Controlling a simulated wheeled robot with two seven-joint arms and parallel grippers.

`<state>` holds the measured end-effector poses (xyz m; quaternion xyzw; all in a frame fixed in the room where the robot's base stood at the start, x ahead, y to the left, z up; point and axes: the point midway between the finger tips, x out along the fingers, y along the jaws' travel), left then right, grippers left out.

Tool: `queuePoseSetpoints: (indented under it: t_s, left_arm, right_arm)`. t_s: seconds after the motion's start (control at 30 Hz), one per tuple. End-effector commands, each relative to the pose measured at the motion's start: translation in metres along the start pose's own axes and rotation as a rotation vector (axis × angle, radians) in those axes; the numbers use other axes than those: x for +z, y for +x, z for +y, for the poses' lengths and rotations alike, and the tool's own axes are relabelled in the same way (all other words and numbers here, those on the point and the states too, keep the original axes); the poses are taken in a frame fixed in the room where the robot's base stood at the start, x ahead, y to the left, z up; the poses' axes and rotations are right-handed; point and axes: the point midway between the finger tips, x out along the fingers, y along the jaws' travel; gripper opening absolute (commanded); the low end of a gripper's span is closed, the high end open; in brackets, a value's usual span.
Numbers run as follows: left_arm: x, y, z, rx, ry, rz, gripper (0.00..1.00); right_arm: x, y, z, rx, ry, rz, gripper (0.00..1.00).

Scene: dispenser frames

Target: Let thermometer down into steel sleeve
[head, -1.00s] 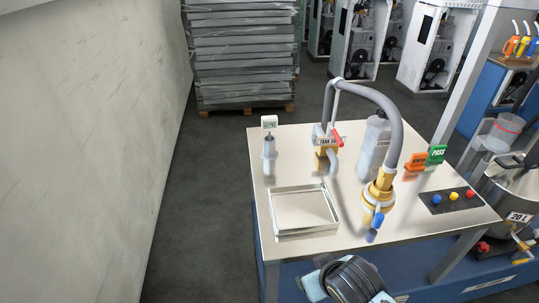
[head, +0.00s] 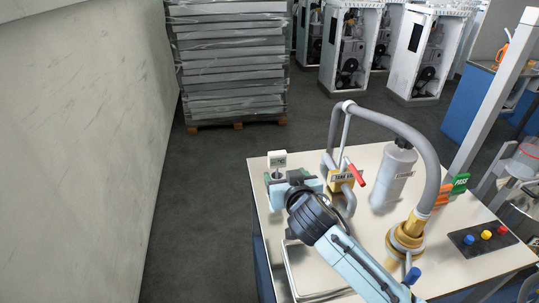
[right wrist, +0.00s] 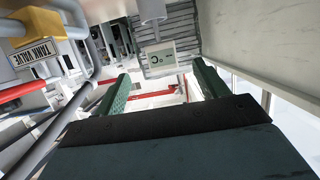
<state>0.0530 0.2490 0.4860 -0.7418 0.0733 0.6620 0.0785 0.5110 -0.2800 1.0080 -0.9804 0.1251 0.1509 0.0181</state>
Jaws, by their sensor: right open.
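The thermometer, with a white display head (head: 277,158), stands upright at the table's back left corner. Its display (right wrist: 160,58) also shows in the right wrist view, beside a grey steel cylinder (right wrist: 152,10) that looks like the sleeve. In the head view my gripper hides most of what is below the display, so I cannot tell how deep the stem sits. My right gripper (head: 291,178) is open and close to the thermometer. In the right wrist view its green fingers (right wrist: 161,86) lie on either side of the display in the picture, apart from it. My left gripper is not in view.
The tank valve (head: 343,177) with its red lever and grey hose stands right of my gripper. A grey bottle (head: 393,178), a brass fitting (head: 406,240) and a button panel (head: 482,240) are farther right. A shallow metal tray (head: 292,274) lies partly under my arm.

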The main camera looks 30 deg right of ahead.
Motion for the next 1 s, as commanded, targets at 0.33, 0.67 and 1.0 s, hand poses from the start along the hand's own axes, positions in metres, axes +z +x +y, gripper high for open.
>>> queuePoseSetpoints:
  t_s: [0.33,0.67,1.0]
  left_arm:
    - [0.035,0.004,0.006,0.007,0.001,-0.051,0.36]
    - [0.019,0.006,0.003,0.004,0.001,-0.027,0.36]
    - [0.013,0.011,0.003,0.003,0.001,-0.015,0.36]
  right_arm:
    - [0.000,0.060,0.000,0.001,-0.001,0.002,0.73]
    - [0.000,0.082,-0.001,0.000,0.000,0.000,0.73]
    - [0.003,0.122,-0.003,0.001,-0.001,-0.001,0.73]
